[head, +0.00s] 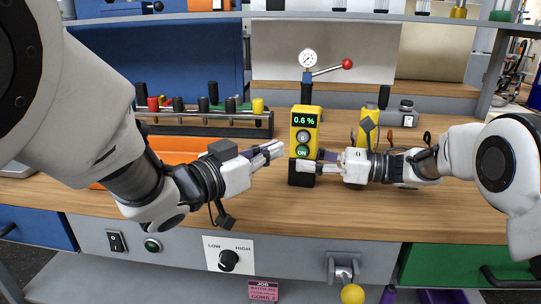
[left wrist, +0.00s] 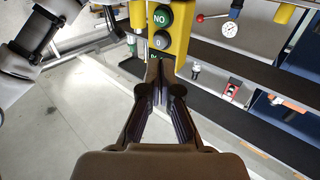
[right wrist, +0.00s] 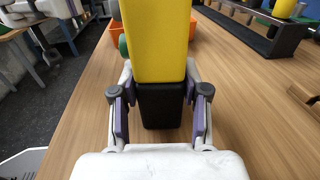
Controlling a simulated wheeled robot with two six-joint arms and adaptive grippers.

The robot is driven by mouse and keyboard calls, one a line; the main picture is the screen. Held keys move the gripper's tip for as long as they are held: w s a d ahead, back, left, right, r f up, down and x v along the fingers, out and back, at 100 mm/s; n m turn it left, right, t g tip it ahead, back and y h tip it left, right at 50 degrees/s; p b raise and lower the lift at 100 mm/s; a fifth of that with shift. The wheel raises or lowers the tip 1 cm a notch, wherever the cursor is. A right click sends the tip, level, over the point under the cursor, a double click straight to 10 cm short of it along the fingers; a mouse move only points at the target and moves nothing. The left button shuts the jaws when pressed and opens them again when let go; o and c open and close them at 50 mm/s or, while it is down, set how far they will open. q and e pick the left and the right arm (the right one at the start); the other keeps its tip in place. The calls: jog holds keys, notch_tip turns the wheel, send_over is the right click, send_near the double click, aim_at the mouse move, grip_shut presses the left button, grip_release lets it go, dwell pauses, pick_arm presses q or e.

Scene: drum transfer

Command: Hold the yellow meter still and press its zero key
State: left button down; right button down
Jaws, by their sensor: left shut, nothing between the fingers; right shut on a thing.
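The yellow meter (head: 306,118) stands upright on the wooden bench with a black base. Its display reads 0.6 %. Below it are a grey zero key (head: 302,138) and a green ON key (head: 302,152). My right gripper (head: 305,167) is shut around the lower meter; in the right wrist view the yellow body (right wrist: 155,40) and black base (right wrist: 162,108) show between its fingers. My left gripper (head: 279,149) is shut and empty, tips left of the keys. In the left wrist view its tips (left wrist: 158,68) lie just below the zero key (left wrist: 159,42); contact is unclear.
A dark rack (head: 205,130) with several coloured knobs stands behind to the left, near an orange bin (head: 172,150). A gauge with a red-knobbed lever (head: 347,64) is behind the meter. Another yellow object (head: 368,125) stands behind my right gripper.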

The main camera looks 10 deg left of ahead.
pick_arm(q)
jog(key=shift+w+d, duration=0.15)
jog(key=shift+w, duration=0.1)
jog(key=shift+x, duration=1.9)
jog(key=shift+w+d+f, duration=0.3)
jog(key=shift+w+d, duration=0.15)
jog(key=shift+w, duration=0.05)
jog(key=shift+w+d, duration=0.25)
jog(key=shift+w, duration=0.05)
dwell(0.4)
send_near(302, 140)
jog(key=shift+w+d+r, duration=0.2)
jog(key=shift+w+d, duration=0.2)
jog(key=shift+w, duration=0.3)
jog(key=shift+w, duration=0.1)
pick_arm(e)
jog(key=shift+c, duration=2.4)
grip_release()
jog(key=shift+w, duration=0.1)
